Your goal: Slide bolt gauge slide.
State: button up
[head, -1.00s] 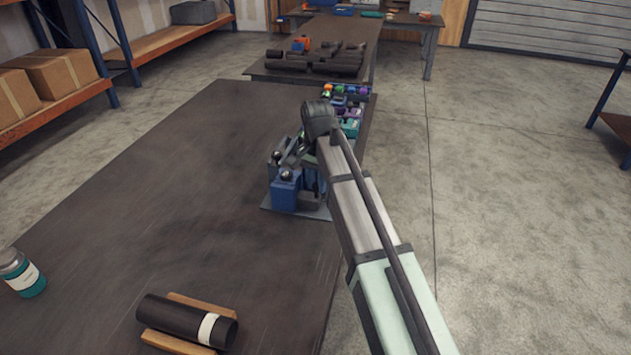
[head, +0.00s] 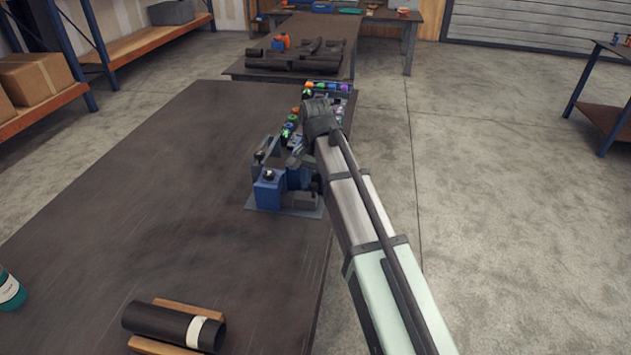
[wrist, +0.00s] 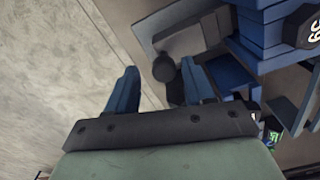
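The gauge fixture stands on a grey base plate (head: 262,204) at the right edge of the dark table, with a blue block (head: 268,192) topped by a dark ball knob. In the wrist view, grey and blue fixture parts fill the upper right, including a blue block (wrist: 262,38). My gripper (wrist: 159,68) points at the fixture with its two blue fingers spread apart. A dark round knob (wrist: 163,68) shows between the fingers, nearer the right one; I see no clear contact. In the head view my arm hides the fixture's right side and most of the gripper.
Several small coloured parts (head: 326,86) sit behind the fixture, partly behind my arm. A black pipe with a white band (head: 172,324) lies on wooden rails at the front. A teal-labelled jar (head: 10,290) stands at the left edge. The table's middle is clear.

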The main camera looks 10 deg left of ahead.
jog(key=shift+r, duration=0.1)
notch_tip(320, 180, up, 14)
jog(key=shift+f, duration=0.2)
dwell(0.5)
jog(key=s+d+f+n, duration=0.1)
jog(key=d+f, duration=0.6)
jog(key=f, duration=0.4)
jog(key=s+d+f, duration=0.1)
jog(key=d+f, duration=0.6)
jog(key=f, duration=0.4)
jog(key=s+d+f+n, duration=0.1)
jog(key=d+f, duration=0.6)
jog(key=f, duration=0.4)
jog(key=s+d+f+n, duration=0.1)
jog(key=s+d+f, duration=0.4)
jog(key=f, duration=0.2)
jog(key=s+d+f, duration=0.5)
jog(key=s+f, duration=0.1)
jog(key=f, duration=0.2)
jog(key=s+f+g, duration=0.3)
jog(key=s+f, duration=0.6)
jog(key=s, duration=0.5)
jog(key=s+f+g, duration=0.3)
jog(key=s+f, duration=0.6)
jog(key=s, duration=0.5)
jog(key=shift+a+f+g, duration=0.15)
jog(key=shift+f+g, duration=0.15)
jog(key=shift+g, duration=0.1)
